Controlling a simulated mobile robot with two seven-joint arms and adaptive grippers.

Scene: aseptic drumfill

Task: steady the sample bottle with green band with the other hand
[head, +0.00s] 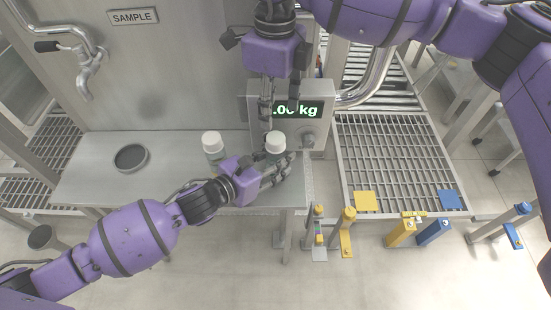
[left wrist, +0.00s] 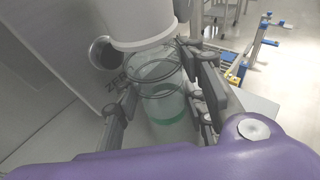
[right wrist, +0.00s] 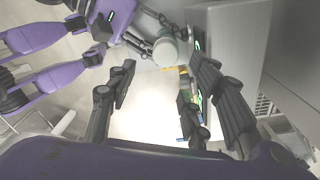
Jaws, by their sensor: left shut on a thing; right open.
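The sample bottle with green band is clear, with a wide white cap (head: 275,142). In the left wrist view a green band or green contents show low on its body (left wrist: 172,117); I cannot tell which. My left gripper (head: 279,168) is shut around the bottle's body, with fingers on both sides in the left wrist view (left wrist: 165,95). My right gripper (head: 280,105) is open and empty, pointing down above and behind the cap. In the right wrist view the cap (right wrist: 166,52) lies beyond the open fingers (right wrist: 155,100), apart from them.
A second white-capped bottle (head: 213,145) stands left of the held one on the steel shelf (head: 90,180). A scale display (head: 297,110) is close behind my right gripper. A SAMPLE sign and tap (head: 88,62) are on the wall.

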